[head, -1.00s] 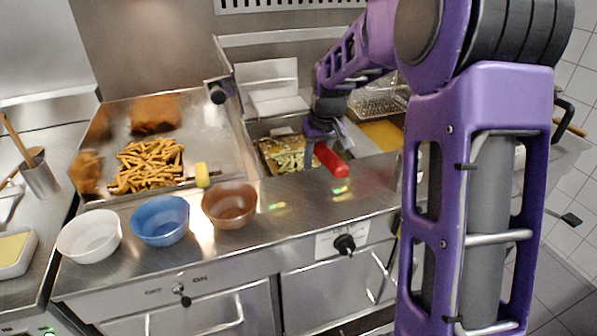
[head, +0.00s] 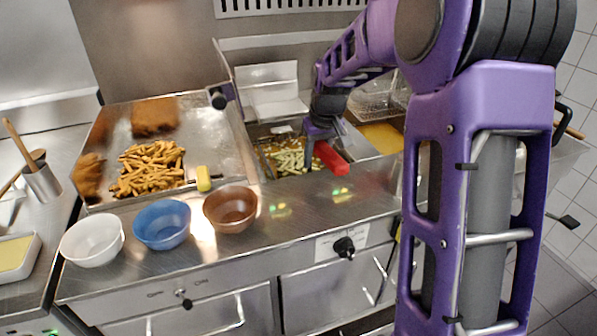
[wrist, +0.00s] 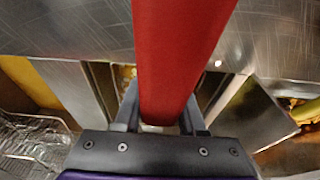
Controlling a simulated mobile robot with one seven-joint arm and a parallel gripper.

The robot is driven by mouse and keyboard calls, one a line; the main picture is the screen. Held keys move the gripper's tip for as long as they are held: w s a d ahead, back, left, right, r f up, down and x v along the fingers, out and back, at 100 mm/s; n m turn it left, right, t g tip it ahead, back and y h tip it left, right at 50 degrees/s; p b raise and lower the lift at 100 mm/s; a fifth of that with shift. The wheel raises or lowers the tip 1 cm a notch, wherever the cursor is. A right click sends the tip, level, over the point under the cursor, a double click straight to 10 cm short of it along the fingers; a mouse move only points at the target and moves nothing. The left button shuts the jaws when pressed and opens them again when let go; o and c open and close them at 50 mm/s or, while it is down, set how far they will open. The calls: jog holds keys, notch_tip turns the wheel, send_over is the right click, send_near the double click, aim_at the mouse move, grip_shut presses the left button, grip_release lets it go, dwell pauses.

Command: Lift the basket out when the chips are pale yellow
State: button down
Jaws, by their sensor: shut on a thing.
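My gripper (head: 318,132) is shut on the red handle (head: 331,159) of the fryer basket. In the wrist view the handle (wrist: 178,60) runs between my two fingers (wrist: 160,115). The basket (head: 268,160) sits low in the left fryer well, and its rim is partly hidden by my arm. The chips (head: 290,161) in it look pale yellow with a slight green tint. In the wrist view the basket and chips are almost wholly hidden behind the handle and fingers.
A steel tray with golden fried chips (head: 150,168) stands to the left. White (head: 92,238), blue (head: 161,224) and brown (head: 230,209) bowls line the front edge. A second wire basket (head: 375,98) hangs behind the right well with yellow oil (head: 381,138). A yellow-handled tool (head: 203,178) lies on the tray's edge.

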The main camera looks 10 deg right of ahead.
notch_tip(320, 180, up, 8)
jog(key=p, duration=0.5)
jog(key=shift+f, duration=0.25)
jog(key=b, duration=0.3)
jog(key=shift+w+f, duration=0.1)
jog(key=shift+f, duration=0.2)
jog(key=shift+b, duration=0.6)
jog(key=shift+r, duration=0.3)
notch_tip(320, 180, up, 13)
jog(key=p, duration=0.8)
